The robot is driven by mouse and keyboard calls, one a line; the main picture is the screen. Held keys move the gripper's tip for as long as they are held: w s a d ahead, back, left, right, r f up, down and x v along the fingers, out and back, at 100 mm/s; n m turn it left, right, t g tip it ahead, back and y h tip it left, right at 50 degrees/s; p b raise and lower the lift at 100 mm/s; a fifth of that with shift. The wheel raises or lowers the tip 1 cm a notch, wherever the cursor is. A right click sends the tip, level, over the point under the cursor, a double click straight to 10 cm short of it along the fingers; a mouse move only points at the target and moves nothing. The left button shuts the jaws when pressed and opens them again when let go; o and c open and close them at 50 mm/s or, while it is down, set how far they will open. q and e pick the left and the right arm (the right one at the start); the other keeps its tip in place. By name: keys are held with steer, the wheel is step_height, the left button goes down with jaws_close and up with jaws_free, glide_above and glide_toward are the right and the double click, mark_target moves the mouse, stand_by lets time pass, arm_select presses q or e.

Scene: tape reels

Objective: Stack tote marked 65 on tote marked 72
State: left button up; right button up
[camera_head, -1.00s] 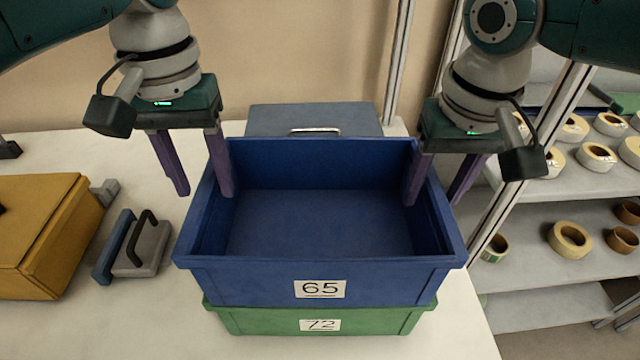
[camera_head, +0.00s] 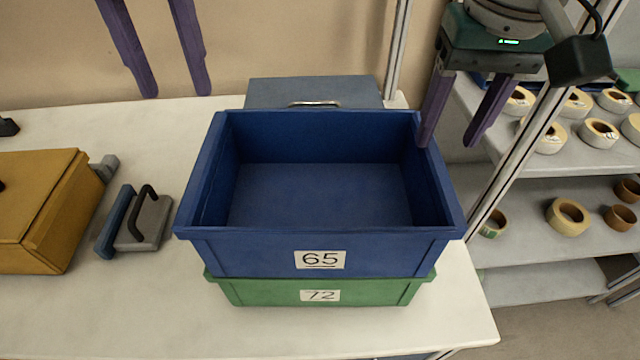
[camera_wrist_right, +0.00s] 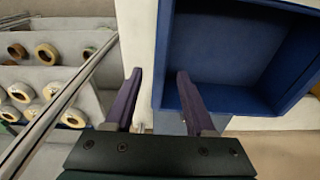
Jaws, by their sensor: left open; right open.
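The blue tote marked 65 (camera_head: 320,259) sits upright and empty on top of the green tote marked 72 (camera_head: 320,295) on the table. Only the green tote's front and lower rim show; its inside is hidden by the blue tote. My left gripper (camera_head: 175,92) is open, empty, above and apart from the totes at the upper left. My right gripper (camera_head: 447,143) is open and empty at the blue tote's right back corner. In the right wrist view its fingers (camera_wrist_right: 160,85) hold nothing, with the blue tote's wall (camera_wrist_right: 166,60) close by.
A grey-blue box with a handle (camera_head: 315,92) stands behind the totes. A yellow case (camera_head: 35,215) and a grey tool with a black handle (camera_head: 145,220) lie left on the table (camera_head: 120,310). A shelf of tape reels (camera_head: 568,216) stands right, behind a metal post (camera_head: 530,135).

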step_height(320, 180, up, 6)
steer(key=shift+s, duration=0.35)
stand_by(0.6)
